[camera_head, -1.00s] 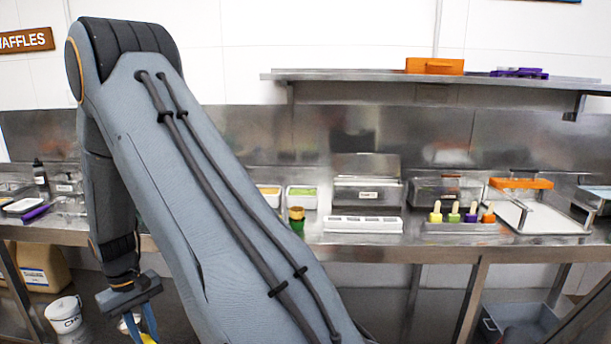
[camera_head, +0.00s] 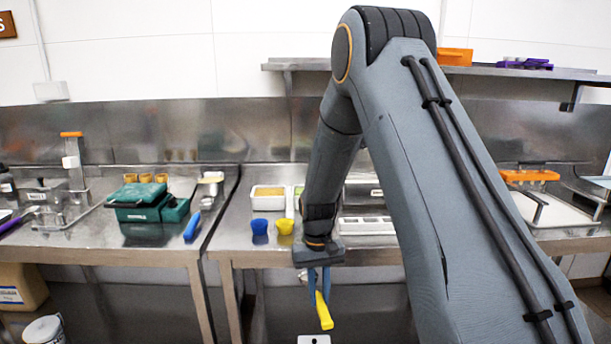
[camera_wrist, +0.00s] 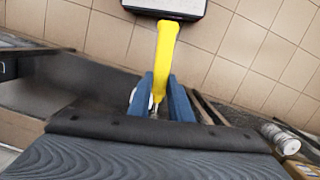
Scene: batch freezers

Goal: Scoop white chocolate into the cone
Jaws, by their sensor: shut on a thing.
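My gripper (camera_head: 319,282) hangs in front of the counter edge, below the counter top, with its blue fingers shut on a yellow-handled tool (camera_head: 324,311). In the wrist view the yellow handle (camera_wrist: 163,58) runs out from between the blue fingers (camera_wrist: 163,92); I cannot make out the tool's working end. Several tan cones or cups (camera_head: 146,178) stand at the back of the left counter, behind a green box. A white tub with yellowish contents (camera_head: 268,197) stands on the counter beyond my gripper. I cannot tell which container holds white chocolate.
A blue cup (camera_head: 260,228) and a yellow cup (camera_head: 285,226) stand near the counter's front edge, left of my arm. The green box (camera_head: 138,197) and a blue-handled tool (camera_head: 192,226) are on the left counter. A wall shelf (camera_head: 300,65) runs above.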

